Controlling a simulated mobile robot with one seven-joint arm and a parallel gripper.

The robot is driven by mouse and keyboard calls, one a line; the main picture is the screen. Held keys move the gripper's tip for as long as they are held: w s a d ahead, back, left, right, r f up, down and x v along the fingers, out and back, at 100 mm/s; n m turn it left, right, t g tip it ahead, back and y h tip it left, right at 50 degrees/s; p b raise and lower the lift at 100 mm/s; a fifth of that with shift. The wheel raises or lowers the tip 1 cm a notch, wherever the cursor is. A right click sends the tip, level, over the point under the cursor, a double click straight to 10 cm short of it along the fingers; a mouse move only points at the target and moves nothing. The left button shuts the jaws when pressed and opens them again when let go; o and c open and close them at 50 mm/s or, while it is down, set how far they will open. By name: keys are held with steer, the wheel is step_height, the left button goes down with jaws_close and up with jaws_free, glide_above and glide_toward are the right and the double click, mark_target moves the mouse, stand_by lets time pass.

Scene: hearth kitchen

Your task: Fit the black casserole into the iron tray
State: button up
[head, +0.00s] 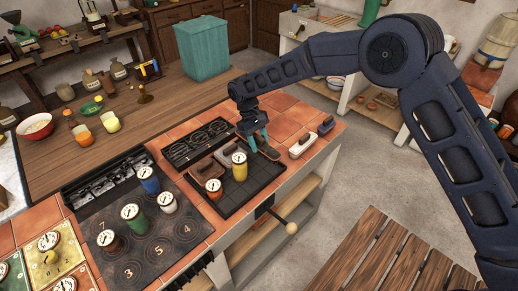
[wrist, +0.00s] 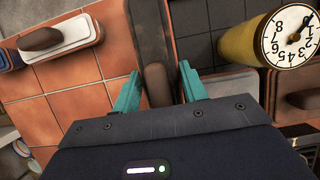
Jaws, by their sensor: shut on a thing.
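My gripper (head: 256,140) has its teal fingers closed around the brown handle (wrist: 156,84) of the black casserole, a long dark block (wrist: 149,28). In the head view the black casserole (head: 270,153) is at the right end of the iron tray (head: 262,173), partly hidden by my fingers. In the wrist view it lies along the border between the dark gridded tray (wrist: 203,58) and the orange tiles. I cannot tell whether it rests down or hangs slightly above.
The tray also holds a yellow timer canister (head: 239,167), a red one (head: 213,188) and a brown block (head: 208,170). A white casserole (head: 301,147) and a dark blue one (head: 326,125) stand on the tiles to the right. Several canisters stand on the numbered plate (head: 150,250).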

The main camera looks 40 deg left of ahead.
mark_target(259, 149)
steer(key=shift+f, duration=1.85)
steer(key=shift+f, duration=0.15)
steer(key=o, duration=1.3)
steer(key=shift+c, duration=0.2)
steer(key=v, duration=1.2)
